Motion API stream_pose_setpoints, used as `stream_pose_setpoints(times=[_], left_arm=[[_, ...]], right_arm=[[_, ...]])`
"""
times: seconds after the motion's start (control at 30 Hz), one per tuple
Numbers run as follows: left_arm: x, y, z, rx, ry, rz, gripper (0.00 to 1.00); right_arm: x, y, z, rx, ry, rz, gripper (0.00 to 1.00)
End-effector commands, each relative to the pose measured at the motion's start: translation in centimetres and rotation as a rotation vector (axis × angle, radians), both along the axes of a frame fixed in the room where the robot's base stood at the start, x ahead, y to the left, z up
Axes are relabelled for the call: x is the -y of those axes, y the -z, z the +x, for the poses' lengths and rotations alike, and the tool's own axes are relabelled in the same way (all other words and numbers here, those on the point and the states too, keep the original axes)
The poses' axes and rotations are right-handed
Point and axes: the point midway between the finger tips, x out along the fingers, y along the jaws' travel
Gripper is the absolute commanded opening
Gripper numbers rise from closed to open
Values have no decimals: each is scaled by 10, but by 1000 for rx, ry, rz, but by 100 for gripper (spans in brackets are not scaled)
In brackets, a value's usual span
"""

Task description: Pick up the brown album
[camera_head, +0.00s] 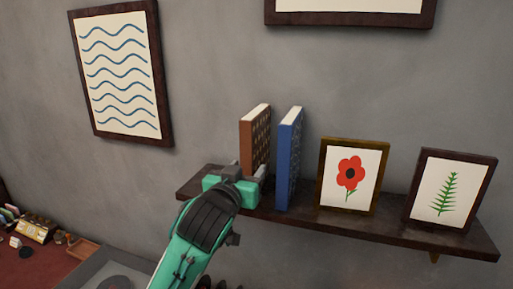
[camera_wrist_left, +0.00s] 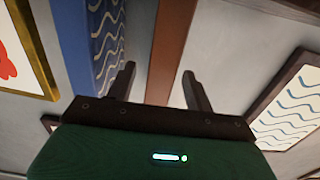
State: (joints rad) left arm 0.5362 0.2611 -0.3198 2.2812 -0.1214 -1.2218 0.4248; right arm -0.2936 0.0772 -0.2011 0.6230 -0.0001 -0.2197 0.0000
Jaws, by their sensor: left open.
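The brown album (camera_head: 255,140) stands upright on the wall shelf, left of the blue album (camera_head: 289,155), with a narrow gap between them. My left gripper (camera_head: 248,171) is open at the lower part of the brown album and hides its bottom. In the left wrist view, the brown album's spine (camera_wrist_left: 173,45) shows between the two spread fingers (camera_wrist_left: 160,88), with space visible on both sides. The blue album (camera_wrist_left: 103,35) is beyond the left finger in that view. My right gripper is in neither view.
The dark shelf (camera_head: 392,234) also holds a framed red flower picture (camera_head: 350,175) and a framed fern picture (camera_head: 449,190) to the right. A wave picture (camera_head: 119,75) hangs on the wall at left. The shelf's left end is bare.

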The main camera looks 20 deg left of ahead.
Motion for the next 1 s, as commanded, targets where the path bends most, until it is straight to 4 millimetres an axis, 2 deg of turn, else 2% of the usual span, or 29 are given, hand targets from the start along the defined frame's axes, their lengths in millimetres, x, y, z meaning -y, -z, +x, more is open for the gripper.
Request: stream_pose_setpoints(times=[0.4, 0.57, 0.77, 0.87, 1.0], left_arm=[[1, -6, 42, -2, -1, 1, 53], [1, -3, 51, 0, 0, 1, 53], [2, -2, 52, 0, 0, 1, 53], [2, -2, 52, 0, 0, 0, 37], [2, -2, 52, 0, 0, 0, 10]], right_arm=[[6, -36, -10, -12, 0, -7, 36], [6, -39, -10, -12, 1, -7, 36], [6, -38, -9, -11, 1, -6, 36], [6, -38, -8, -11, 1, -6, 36], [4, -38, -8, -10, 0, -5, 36]])
